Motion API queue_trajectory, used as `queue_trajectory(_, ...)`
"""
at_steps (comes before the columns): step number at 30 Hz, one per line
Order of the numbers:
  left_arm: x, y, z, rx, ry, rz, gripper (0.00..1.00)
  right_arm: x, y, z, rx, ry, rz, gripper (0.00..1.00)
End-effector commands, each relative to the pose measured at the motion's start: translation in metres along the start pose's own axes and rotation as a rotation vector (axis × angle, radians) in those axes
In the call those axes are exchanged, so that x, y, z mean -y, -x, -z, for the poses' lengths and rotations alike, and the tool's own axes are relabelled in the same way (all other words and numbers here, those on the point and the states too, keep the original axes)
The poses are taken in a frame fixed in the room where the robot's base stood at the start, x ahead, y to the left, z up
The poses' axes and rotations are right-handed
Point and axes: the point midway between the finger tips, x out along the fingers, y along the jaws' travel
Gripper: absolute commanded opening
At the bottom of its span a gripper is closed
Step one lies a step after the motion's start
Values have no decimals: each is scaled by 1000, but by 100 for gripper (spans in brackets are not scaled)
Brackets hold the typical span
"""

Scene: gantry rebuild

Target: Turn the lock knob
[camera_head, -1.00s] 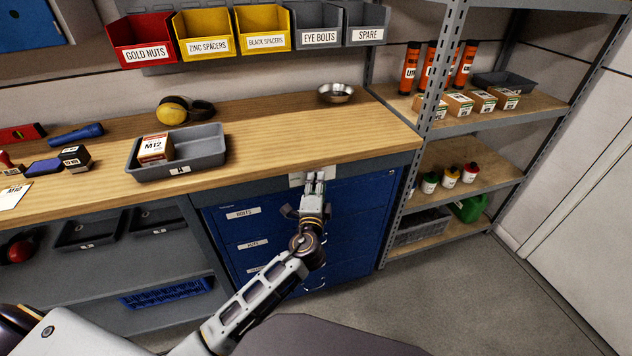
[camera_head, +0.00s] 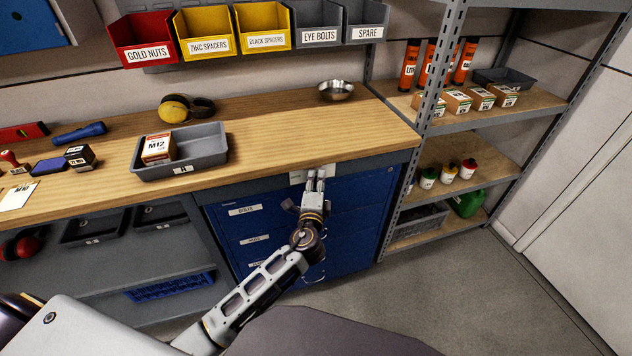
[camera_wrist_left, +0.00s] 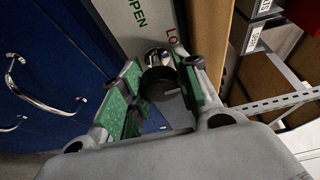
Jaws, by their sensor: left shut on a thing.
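The lock knob (camera_wrist_left: 160,80) is a dark round knob with a light line on its face, in front of a shiny metal part. It sits by a pale plate (camera_wrist_left: 138,18) marked OPEN in green, with red letters partly hidden. My left gripper (camera_wrist_left: 160,68) has its green-padded fingers on either side of the knob, shut on it. In the head view my left gripper (camera_head: 316,178) is at the top of the blue drawer cabinet (camera_head: 355,210), in front of the pale plate (camera_head: 297,177). The knob is hidden there by the fingers. My right gripper is not in view.
The wooden bench top (camera_head: 290,130) overhangs just above the gripper. Drawer handles (camera_wrist_left: 40,98) stick out beside it. A metal shelf post (camera_head: 408,180) stands right of the cabinet. The floor (camera_head: 450,290) in front is clear.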

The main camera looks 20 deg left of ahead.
Motion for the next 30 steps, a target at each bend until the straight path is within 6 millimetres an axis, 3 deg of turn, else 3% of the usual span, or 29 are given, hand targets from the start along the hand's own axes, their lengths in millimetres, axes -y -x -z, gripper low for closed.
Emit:
queue_trajectory(9,-1,1,2,-3,-1,-1,8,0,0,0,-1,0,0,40)
queue_trajectory(10,-1,1,2,-3,-1,-1,33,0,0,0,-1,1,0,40)
queue_trajectory(15,-1,0,1,-2,-1,-1,54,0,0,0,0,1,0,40)
queue_trajectory(30,0,3,0,0,-1,0,55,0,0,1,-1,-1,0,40)
